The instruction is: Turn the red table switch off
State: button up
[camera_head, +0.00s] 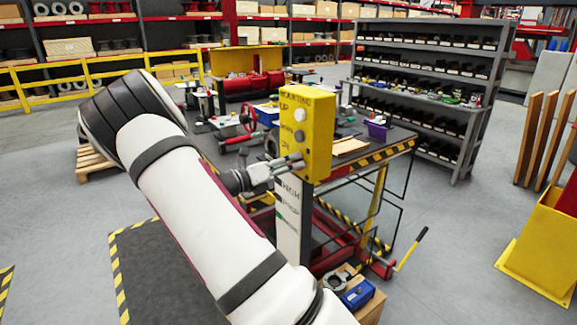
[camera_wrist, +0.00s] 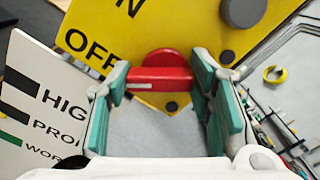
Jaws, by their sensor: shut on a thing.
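A yellow control box (camera_head: 303,122) stands on a white post beside the workbench. In the wrist view the yellow face (camera_wrist: 105,25) shows "OFF" and the end of another word, "N", above it. The red switch (camera_wrist: 160,77) is near the face's lower edge, with a round base and a bar handle lying roughly level across the picture. A pale line marks the bar's left part. My gripper (camera_wrist: 160,88) has its green-padded fingers on either side of the bar, shut on its two ends. In the head view my gripper (camera_head: 284,168) reaches the box's lower part and the switch is hidden.
A white sign (camera_wrist: 40,100) with black lettering sits below the box, close to my left finger. The workbench (camera_head: 350,155) behind holds a red valve wheel (camera_head: 249,118) and other parts. Grey shelving (camera_head: 430,80) stands behind it. Floor to the right is partly clear.

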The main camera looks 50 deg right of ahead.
jog(key=shift+n, duration=0.4)
jog(key=o, duration=1.2)
jog(key=shift+c, duration=0.2)
jog(key=v, duration=1.2)
jog(key=shift+s, duration=0.15)
